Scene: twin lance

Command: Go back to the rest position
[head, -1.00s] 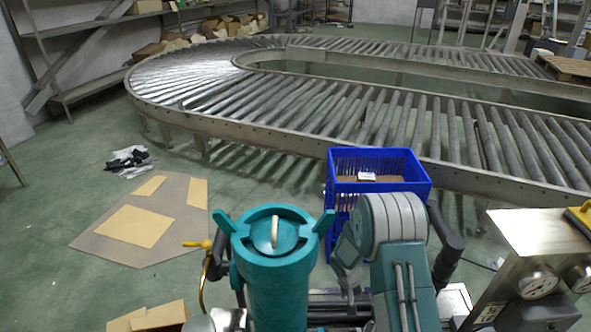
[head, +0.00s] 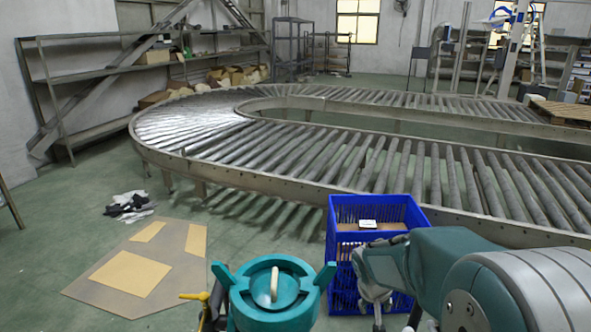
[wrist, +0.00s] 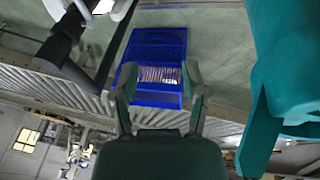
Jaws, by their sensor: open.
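My gripper (wrist: 160,82) is open and empty in the wrist view, with its two fingers spread apart. In the head view my gripper (head: 375,297) hangs in front of the blue crate (head: 338,232) and hides part of its side. The blue crate (wrist: 152,40) also shows beyond my fingers in the wrist view. Inside the crate, in the head view, there is brown material and a small white item (head: 368,224). My teal and grey arm reaches in from the lower right corner.
A roller conveyor (head: 320,160) curves behind the crate. A teal lidded canister (head: 272,305) stands close in front, left of my arm. Flat cardboard (head: 165,232) and a dark-and-white cloth pile (head: 130,205) lie on the green floor at left. Shelves (head: 150,75) line the back wall.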

